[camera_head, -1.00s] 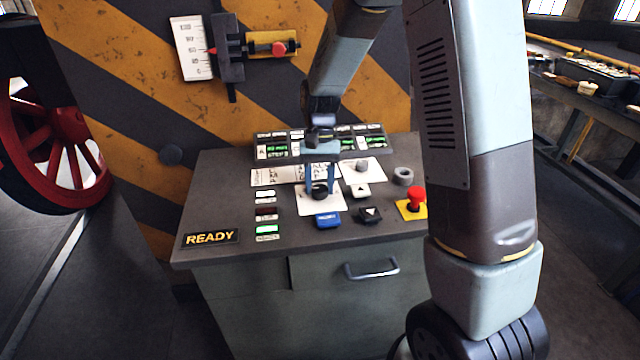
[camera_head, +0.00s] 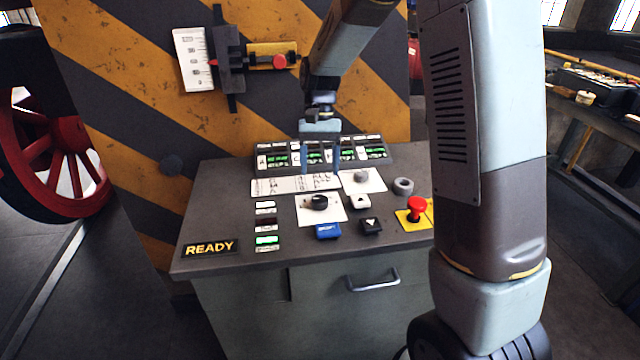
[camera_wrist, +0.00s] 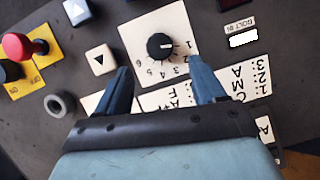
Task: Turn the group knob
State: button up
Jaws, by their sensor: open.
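The black group knob (camera_head: 320,202) sits on a white plate on the sloping console top. In the wrist view the knob (camera_wrist: 160,45) stands on its numbered dial, and its white mark points toward the 1. My gripper (camera_head: 320,160) is open and empty. It hangs above the console, behind the knob and in front of the display strip. In the wrist view both fingers (camera_wrist: 160,82) point toward the dial plate, apart from the knob, with the knob beyond the gap between them.
Close around are a grey knob (camera_head: 361,175), a grey ring (camera_head: 403,186), a white arrow key (camera_head: 358,201), a black arrow key (camera_head: 371,226), a blue button (camera_head: 328,230) and a red mushroom button (camera_head: 417,207). The display strip (camera_head: 320,152) stands behind. A READY sign (camera_head: 210,247) is front left.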

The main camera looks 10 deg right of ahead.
jog(key=v, duration=0.6)
jog(key=s+d+r+t, duration=0.5)
jog(key=s+d+r, duration=0.3)
jog(key=s+r, duration=0.3)
jog(key=s+d+n+t, duration=0.1)
jog(key=s+d+t, duration=0.4)
jog(key=s, duration=0.9)
jog(key=shift+s+d+n+h, duration=0.15)
jog(key=shift+d+n+h, duration=0.1)
jog(key=shift+n+h, duration=0.05)
